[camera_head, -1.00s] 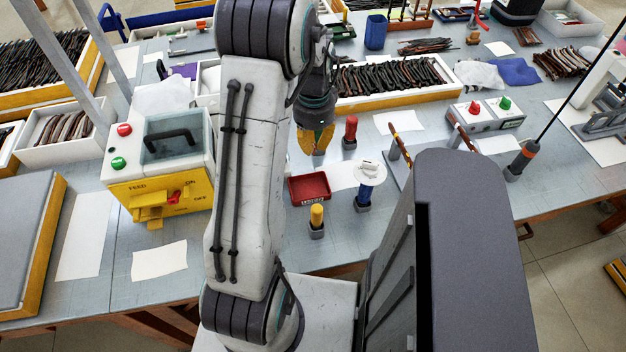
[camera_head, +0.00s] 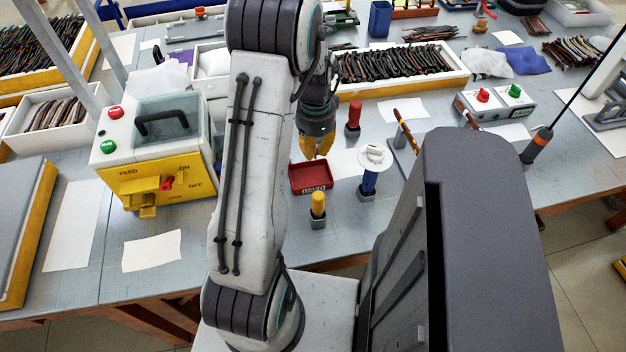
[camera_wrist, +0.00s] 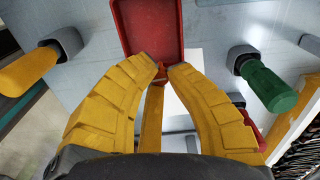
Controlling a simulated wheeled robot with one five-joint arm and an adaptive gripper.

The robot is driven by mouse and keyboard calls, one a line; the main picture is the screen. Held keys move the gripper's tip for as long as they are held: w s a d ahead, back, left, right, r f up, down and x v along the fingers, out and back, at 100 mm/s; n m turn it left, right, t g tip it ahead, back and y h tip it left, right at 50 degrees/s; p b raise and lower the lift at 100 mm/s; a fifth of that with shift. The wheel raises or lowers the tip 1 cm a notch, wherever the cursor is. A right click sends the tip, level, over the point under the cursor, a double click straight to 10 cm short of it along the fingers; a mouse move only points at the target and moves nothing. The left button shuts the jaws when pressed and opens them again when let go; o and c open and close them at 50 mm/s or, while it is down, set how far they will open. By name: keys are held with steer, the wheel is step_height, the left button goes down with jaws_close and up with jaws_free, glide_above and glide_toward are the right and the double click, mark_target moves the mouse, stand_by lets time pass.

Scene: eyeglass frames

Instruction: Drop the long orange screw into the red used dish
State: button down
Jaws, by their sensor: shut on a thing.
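The red dish (camera_head: 298,185), marked USED, sits on the bench just in front of my gripper (camera_head: 317,152). In the wrist view the dish (camera_wrist: 151,28) shows at the top, just beyond the fingertips. My gripper (camera_wrist: 163,72) has its yellow fingers closed together at the tips on the long orange screw (camera_wrist: 152,118). The screw runs back between the fingers, and its tip area by the fingertips is partly hidden. In the head view the screw cannot be made out among the yellow fingers. Whether the fingertips are over the dish's far edge or behind it is unclear.
A red-handled tool (camera_head: 353,116) stands behind. A yellow machine box (camera_head: 155,185) is at left. A white paper (camera_head: 152,250) lies on the bench.

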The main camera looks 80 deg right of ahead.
steer(key=shift+f, duration=0.5)
steer(key=c, duration=1.2)
jaws_free()
steer(key=shift+c, duration=0.2)
steer(key=shift+r, duration=0.1)
step_height(320, 180, up, 12)
